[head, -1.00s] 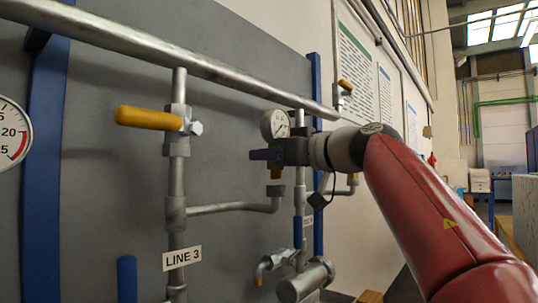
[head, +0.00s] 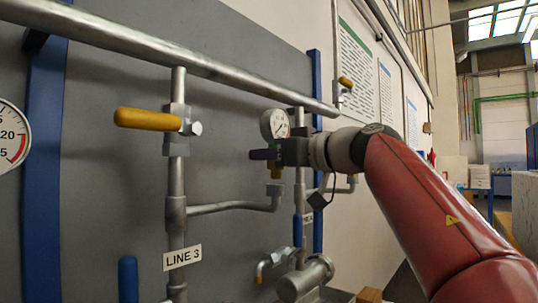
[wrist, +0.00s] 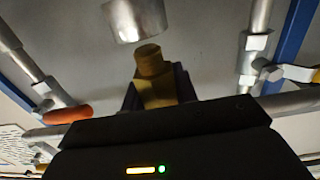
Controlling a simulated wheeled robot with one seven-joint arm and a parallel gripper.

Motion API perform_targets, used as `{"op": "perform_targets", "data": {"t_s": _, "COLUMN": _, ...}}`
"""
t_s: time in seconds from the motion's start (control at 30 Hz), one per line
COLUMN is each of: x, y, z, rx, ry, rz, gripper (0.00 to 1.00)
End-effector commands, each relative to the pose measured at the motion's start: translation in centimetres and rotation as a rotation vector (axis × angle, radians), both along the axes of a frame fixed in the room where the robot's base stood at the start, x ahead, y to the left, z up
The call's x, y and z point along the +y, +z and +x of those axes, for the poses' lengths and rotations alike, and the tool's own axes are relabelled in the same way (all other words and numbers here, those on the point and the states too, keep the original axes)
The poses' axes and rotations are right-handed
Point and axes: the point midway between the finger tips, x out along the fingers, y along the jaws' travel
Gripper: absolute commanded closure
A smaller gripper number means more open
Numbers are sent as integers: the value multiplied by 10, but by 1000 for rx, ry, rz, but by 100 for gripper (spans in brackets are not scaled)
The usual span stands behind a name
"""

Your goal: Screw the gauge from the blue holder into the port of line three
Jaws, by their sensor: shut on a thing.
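The gauge (head: 274,125) is a small round white dial, held upright in my gripper (head: 268,155). The jaws are shut on its body below the dial. Its brass stem (head: 276,172) points down beneath the jaws and also shows in the wrist view (wrist: 153,70). The port of line three (head: 277,190) is the upturned grey pipe end of the side branch, just below the stem. In the wrist view the port (wrist: 136,18) lies close beyond the stem tip, seemingly apart by a small gap. I cannot tell whether they line up exactly. The blue holder is not identifiable.
The LINE 3 label (head: 182,257) is on the pipe at left, below a yellow-handled valve (head: 150,119). A neighbouring pipe (head: 299,180) stands close behind my gripper. A large pipe (head: 190,55) crosses above. A larger gauge (head: 10,135) is at the left edge.

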Motion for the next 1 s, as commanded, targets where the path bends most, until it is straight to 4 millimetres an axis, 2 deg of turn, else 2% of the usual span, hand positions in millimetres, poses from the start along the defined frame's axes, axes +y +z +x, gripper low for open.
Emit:
{"op": "perform_targets", "data": {"t_s": 0.7, "x": 0, "y": -20, "z": -1, "rx": -2, "ry": -1, "rz": 1, "gripper": 100}}
{"op": "perform_targets", "data": {"t_s": 1.0, "x": 0, "y": -19, "z": 0, "rx": -1, "ry": 0, "rz": 0, "gripper": 100}}
